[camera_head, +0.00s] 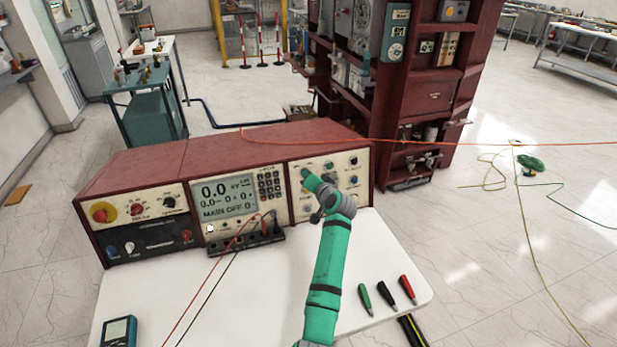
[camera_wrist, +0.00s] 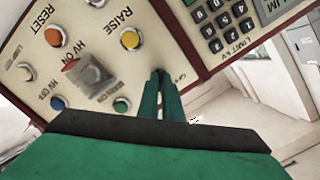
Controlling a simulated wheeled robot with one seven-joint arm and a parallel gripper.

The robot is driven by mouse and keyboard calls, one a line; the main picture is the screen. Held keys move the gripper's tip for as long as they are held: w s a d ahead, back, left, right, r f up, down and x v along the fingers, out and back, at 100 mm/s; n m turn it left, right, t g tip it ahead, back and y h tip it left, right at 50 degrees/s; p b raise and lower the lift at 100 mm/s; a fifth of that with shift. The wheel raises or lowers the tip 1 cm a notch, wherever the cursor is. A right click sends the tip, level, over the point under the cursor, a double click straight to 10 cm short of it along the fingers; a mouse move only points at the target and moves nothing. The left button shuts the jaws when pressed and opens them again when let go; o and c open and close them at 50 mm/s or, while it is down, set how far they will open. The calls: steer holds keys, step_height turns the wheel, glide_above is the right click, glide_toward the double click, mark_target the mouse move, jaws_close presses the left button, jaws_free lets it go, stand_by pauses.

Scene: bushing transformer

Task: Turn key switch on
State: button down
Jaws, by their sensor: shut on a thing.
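My gripper (camera_head: 307,176) is at the upper left of the right-hand control panel on the red console. In the wrist view its green fingers (camera_wrist: 161,78) are close together against the cream panel, beside a partly hidden label. They are shut on the key switch, which the fingertips almost wholly hide. How far the key is turned cannot be seen. The console's display (camera_head: 224,196) reads 0.0 and "MAIN OFF 0".
A yellow RAISE button (camera_wrist: 130,39), a green button (camera_wrist: 121,105) and a grey block (camera_wrist: 90,75) are near my fingers. The keypad (camera_head: 269,184) is left of them in the head view. Green, black and red probes (camera_head: 388,292) lie on the white table (camera_head: 270,310).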

stand_by(0.5)
steer(key=c, duration=1.9)
jaws_free()
steer(key=shift+c, duration=0.2)
steer(key=v, duration=1)
steer(key=shift+s, duration=0.35)
steer(key=shift+r, duration=0.1)
